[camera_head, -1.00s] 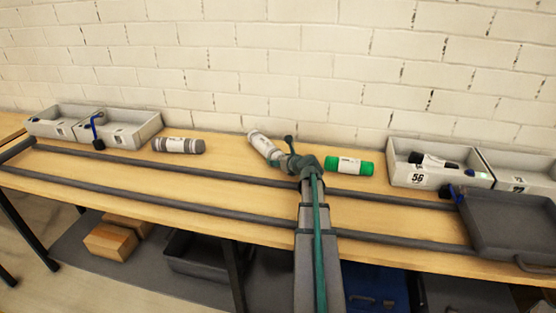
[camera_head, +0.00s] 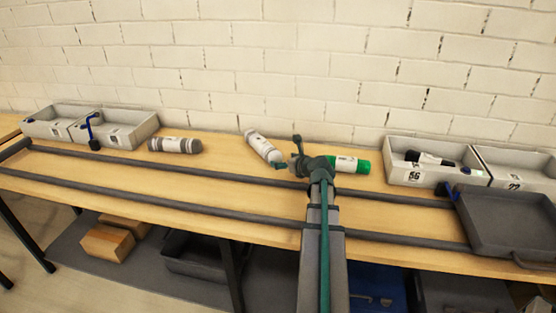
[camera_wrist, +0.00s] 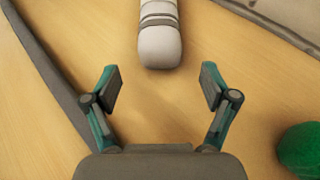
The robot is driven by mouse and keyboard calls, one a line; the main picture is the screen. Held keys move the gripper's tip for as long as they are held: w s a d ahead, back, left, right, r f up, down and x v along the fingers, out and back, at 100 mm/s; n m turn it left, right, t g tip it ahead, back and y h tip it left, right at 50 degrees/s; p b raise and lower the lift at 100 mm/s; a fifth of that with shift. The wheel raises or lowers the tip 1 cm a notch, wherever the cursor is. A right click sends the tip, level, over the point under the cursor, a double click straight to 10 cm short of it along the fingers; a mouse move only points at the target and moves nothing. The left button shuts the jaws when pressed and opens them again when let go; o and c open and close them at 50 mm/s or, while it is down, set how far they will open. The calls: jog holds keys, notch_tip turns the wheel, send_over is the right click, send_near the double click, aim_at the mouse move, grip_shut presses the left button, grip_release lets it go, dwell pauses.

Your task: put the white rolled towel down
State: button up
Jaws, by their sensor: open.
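The white rolled towel (camera_head: 262,147) lies on the wooden table near the wall, slanted, with grey bands around it. In the wrist view the white rolled towel (camera_wrist: 160,40) lies ahead of the fingers, its rounded near end just beyond the fingertips. My gripper (camera_wrist: 155,85) is open and empty, with bare wood between its fingers. In the head view my gripper (camera_head: 297,160) is just right of the towel's near end, apart from it.
A green roll (camera_head: 352,165) lies close right of my gripper. A grey roll (camera_head: 175,145) lies to the left. Grey bins (camera_head: 128,137) stand at left, and others (camera_head: 402,172) at right. A dark tray (camera_head: 508,222) sits at front right. Two dark rails (camera_head: 215,173) run along the table.

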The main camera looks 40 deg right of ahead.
jog(key=shift+o, duration=0.4)
jog(key=shift+v, duration=2.35)
